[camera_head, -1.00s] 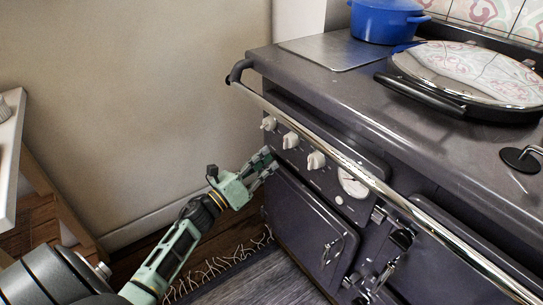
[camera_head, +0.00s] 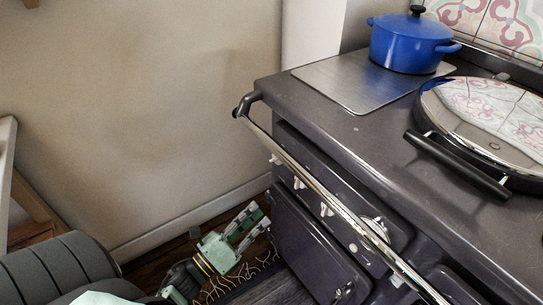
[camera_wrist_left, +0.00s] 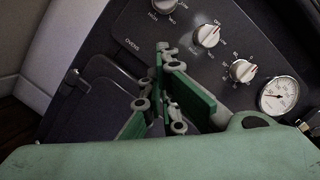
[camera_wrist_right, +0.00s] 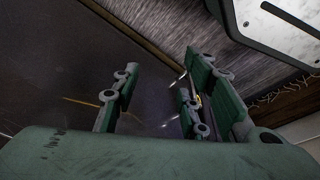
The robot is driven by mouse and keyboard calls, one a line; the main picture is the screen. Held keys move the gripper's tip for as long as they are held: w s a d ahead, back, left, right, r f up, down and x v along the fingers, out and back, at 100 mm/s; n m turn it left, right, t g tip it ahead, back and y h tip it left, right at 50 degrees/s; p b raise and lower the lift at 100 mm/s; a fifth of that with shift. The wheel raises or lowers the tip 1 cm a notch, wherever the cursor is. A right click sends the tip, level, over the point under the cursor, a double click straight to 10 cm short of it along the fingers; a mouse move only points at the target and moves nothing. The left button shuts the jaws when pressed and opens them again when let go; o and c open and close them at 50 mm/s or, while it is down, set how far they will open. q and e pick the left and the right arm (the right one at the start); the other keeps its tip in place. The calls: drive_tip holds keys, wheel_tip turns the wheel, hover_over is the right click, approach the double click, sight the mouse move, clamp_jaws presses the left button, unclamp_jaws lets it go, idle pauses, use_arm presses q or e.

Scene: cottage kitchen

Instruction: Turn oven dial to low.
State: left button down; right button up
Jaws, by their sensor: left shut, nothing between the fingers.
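The dark oven range has a row of cream dials on its front panel. In the head view these are a left dial (camera_head: 275,159), a middle dial (camera_head: 298,183) and a right dial (camera_head: 326,209), partly covered by the chrome rail. In the left wrist view the upper dial (camera_wrist_left: 208,35) and lower dial (camera_wrist_left: 243,70) show red marks; another is cut off at the top. My left gripper (camera_head: 257,220) is shut and empty, low at the range's left front corner, apart from the dials. My right gripper (camera_wrist_right: 160,68) is open and empty.
A chrome rail (camera_head: 330,195) runs along the range front before the dials. A round gauge (camera_wrist_left: 278,95) sits beside them. A blue pot (camera_head: 405,45) and a round lid (camera_head: 490,120) are on top. The wall is at left; a fringed rug (camera_head: 232,284) lies below.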

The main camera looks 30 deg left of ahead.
use_arm(q)
drive_tip(key=shift+n, duration=0.3)
drive_tip(key=x, duration=1)
drive_tip(key=shift+r+p, duration=0.3)
drive_tip(key=shift+w+a+r+p, duration=0.25)
drive_tip(key=shift+a+r+p, duration=0.1)
drive_tip(key=shift+a+r, duration=0.55)
drive_tip(key=shift+w+a+r, duration=0.2)
drive_tip(key=shift+a+r, duration=0.1)
drive_tip(key=shift+a, duration=0.15)
use_arm(e)
wheel_tip(320, 180, down, 6)
drive_tip(key=s, duration=0.2)
drive_tip(key=shift+a, duration=0.25)
